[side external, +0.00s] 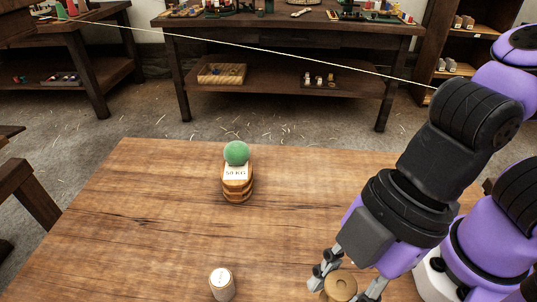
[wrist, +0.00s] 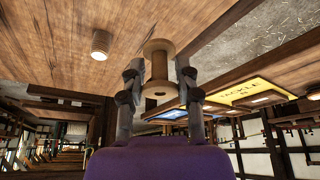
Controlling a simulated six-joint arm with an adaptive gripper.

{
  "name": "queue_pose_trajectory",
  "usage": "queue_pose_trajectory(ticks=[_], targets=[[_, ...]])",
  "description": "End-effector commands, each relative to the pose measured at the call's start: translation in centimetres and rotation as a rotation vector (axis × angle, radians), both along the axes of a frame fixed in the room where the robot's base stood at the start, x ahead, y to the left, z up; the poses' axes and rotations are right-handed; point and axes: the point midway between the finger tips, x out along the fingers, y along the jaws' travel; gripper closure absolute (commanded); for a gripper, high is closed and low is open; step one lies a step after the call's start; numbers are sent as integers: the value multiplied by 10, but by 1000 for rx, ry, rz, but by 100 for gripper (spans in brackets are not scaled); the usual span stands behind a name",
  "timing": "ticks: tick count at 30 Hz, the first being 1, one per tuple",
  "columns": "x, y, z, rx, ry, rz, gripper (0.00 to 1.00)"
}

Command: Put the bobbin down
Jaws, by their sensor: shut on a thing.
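A wooden bobbin (side external: 341,286) with a round flange and a centre hole is between the fingers of my gripper (side external: 346,284) at the bottom of the side view. In the wrist view the bobbin (wrist: 158,68) stands between the two dark fingers (wrist: 157,76), its flanges above and below its narrower middle. My gripper is shut on it. The bobbin is over the near part of the wooden table (side external: 130,215); I cannot tell whether its underside touches the tabletop.
A wooden barrel-like block (side external: 237,187) labelled "50 KG" stands mid-table, with a green ball (side external: 236,153) on top. A small pale cylinder (side external: 222,285) stands near the front, left of my gripper. The tabletop between them is clear. A workbench (side external: 290,27) stands behind.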

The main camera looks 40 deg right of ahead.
Motion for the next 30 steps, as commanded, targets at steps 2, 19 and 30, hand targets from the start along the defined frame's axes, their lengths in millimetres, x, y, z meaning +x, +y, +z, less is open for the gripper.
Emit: queue_pose_trajectory(ticks=[2, 19, 30], targets=[[-3, -7, -3, 1, 0, 2, 81], [95, -43, -69, -2, 6, -1, 81], [104, -46, -107, -2, 5, 4, 81]])
